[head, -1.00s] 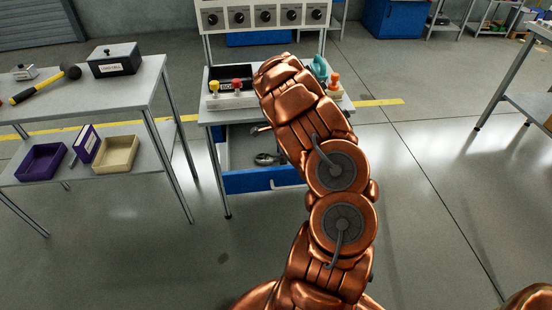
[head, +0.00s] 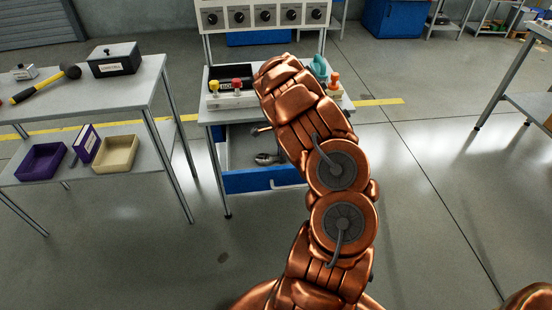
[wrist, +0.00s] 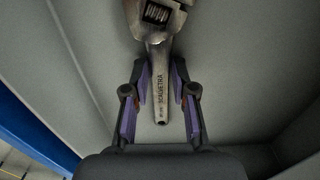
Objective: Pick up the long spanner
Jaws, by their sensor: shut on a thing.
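A grey metal adjustable spanner (wrist: 160,95) lies along the middle of the wrist view, with its jaw head at the top edge and lettering on its handle. The purple-padded fingers of my gripper (wrist: 161,78) are on both sides of the handle and shut on it. The spanner is in or just above the open drawer; I cannot tell if it touches the floor of the drawer. In the head view, my arm hides most of the gripper. A grey metal tool end (head: 266,158) shows in the drawer beside my arm.
The open blue-fronted drawer (head: 250,181) has grey walls close around the gripper. Above it, the workbench top (head: 215,117) carries a black box and coloured knobs.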

